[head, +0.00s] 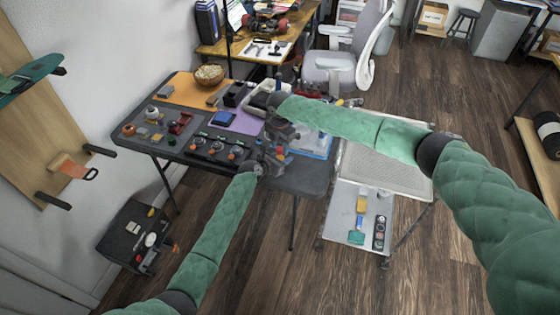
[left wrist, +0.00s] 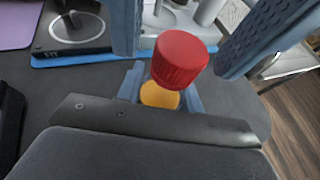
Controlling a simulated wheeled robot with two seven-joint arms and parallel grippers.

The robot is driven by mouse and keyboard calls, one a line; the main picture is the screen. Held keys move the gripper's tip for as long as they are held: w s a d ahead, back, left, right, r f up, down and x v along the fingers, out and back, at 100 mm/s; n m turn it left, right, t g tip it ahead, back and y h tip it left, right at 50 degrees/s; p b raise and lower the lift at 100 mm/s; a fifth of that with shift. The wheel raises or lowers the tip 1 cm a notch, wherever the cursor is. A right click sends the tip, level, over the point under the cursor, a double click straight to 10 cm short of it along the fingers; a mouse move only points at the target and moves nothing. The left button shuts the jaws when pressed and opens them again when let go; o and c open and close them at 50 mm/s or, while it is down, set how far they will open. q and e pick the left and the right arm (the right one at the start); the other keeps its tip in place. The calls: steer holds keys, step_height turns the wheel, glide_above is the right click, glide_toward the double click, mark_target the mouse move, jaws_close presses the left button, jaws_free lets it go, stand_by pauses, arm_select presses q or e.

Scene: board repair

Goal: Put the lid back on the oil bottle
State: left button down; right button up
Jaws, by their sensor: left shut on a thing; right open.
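In the left wrist view, my left gripper (left wrist: 163,92) is shut on the yellow oil bottle (left wrist: 158,96), of which only a small part shows. The red ribbed lid (left wrist: 180,60) is at the bottle's top and looks slightly tilted. Whether it is fully seated I cannot tell. My right gripper (left wrist: 190,35) is open, with a blue-grey finger on each side of the lid, apart from it. In the head view, the left gripper (head: 264,167) and right gripper (head: 279,135) meet over the dark table's front right part, where bottle and lid are mostly hidden.
The dark folding table (head: 130,138) holds a grey mat with parts, a wooden bowl (head: 209,75) and a purple mat (head: 245,124). A wheeled cart (head: 385,170) stands to its right. A grey chair (head: 330,68) and a wooden workbench (head: 215,48) stand behind.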

steer(key=shift+f, duration=0.2)
jaws_close()
steer(key=m, duration=0.2)
steer(key=shift+m, duration=0.3)
steer(key=m, duration=0.4)
steer(key=shift+a+m, duration=0.1)
steer(key=shift+m, duration=0.2)
steer(key=m, duration=0.6)
